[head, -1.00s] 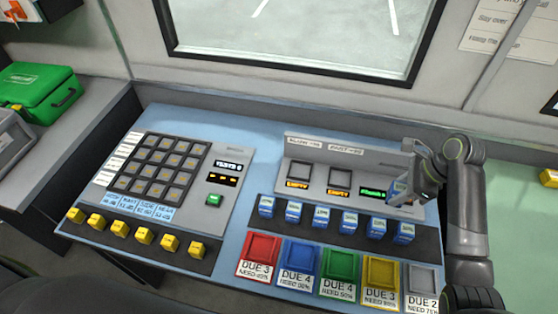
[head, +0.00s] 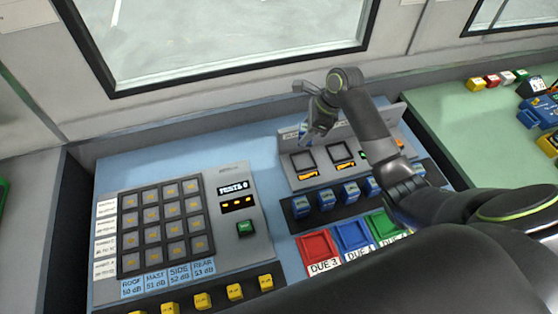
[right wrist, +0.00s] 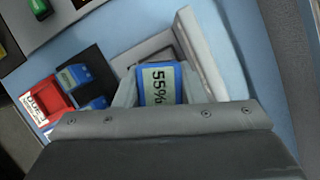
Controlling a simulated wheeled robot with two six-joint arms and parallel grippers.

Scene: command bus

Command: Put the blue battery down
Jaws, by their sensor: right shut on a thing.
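My right gripper (head: 318,118) is shut on a blue battery (head: 303,131) in the head view. It is over the left part of the grey charger (head: 291,173), near its back panel. In the right wrist view the battery (right wrist: 158,86) sits between the fingers, and its screen reads 55%. I cannot tell whether it touches the charger. The left slot (head: 303,161) and middle slot (head: 342,153) have orange EMPTY displays. The right slot is mostly hidden by my arm; a bit of green display shows. My left gripper is not in view.
A row of blue batteries (head: 326,199) stands in front of the charger. Red (head: 318,246), blue (head: 352,235) and green (head: 386,224) trays lie nearer. A button keypad (head: 166,226) is at left, with several yellow blocks (head: 203,301) below. Blue desk behind the keypad is clear.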

